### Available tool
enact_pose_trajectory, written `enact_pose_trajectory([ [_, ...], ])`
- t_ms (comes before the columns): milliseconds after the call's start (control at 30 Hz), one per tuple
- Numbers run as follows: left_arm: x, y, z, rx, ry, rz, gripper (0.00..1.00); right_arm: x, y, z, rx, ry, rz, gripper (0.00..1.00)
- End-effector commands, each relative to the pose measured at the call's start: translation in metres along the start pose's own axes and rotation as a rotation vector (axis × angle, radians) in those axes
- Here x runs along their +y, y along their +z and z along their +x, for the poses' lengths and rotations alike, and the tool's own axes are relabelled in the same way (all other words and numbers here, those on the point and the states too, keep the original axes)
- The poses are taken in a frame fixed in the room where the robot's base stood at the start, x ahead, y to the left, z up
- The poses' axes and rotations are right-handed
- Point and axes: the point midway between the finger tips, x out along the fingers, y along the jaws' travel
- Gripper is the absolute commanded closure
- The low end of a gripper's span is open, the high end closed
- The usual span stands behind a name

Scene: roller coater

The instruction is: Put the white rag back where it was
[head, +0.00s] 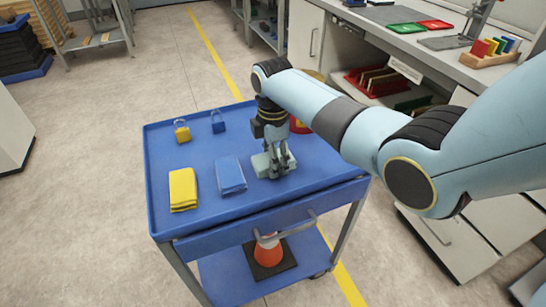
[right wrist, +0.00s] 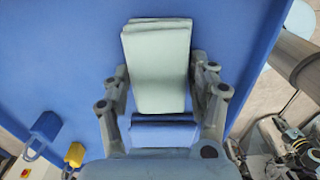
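The white rag (head: 262,163), folded and pale grey-green, is at the right part of the blue cart top. My right gripper (head: 278,165) reaches down onto it from above. In the right wrist view, the white rag (right wrist: 157,65) lies between the two fingers of my right gripper (right wrist: 162,75), which sit close against its long edges. The gripper looks shut on it. I cannot tell whether the rag touches the cart. A folded blue rag (head: 230,175) lies just to its left, and a folded yellow rag (head: 183,189) farther left. My left gripper is not in view.
The blue cart (head: 215,222) has a raised rim. A yellow padlock (head: 182,133) and a blue padlock (head: 218,125) lie at its back left. A red object (head: 298,126) stands partly hidden behind my gripper. An orange cone (head: 268,252) is on the lower shelf. A workbench (head: 440,58) is behind.

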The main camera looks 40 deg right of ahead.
Motion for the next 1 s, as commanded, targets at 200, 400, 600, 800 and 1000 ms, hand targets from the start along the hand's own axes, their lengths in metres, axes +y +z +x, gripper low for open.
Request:
enact_pose_trajectory([
  [200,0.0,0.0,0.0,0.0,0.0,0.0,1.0,0.0,0.0,0.0,0.0,0.0,0.0,0.22],
  [400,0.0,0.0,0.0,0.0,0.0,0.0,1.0,0.0,0.0,-0.002,0.0,0.0,0.0,0.22],
  [600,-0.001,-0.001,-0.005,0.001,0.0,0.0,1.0,0.001,0.0,-0.029,0.0,0.004,0.0,0.22],
  [800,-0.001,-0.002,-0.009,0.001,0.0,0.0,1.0,0.001,0.0,-0.075,0.0,0.004,0.0,0.22],
  [1000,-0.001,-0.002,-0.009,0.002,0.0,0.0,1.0,0.001,0.0,-0.108,0.0,0.002,0.0,0.22],
])
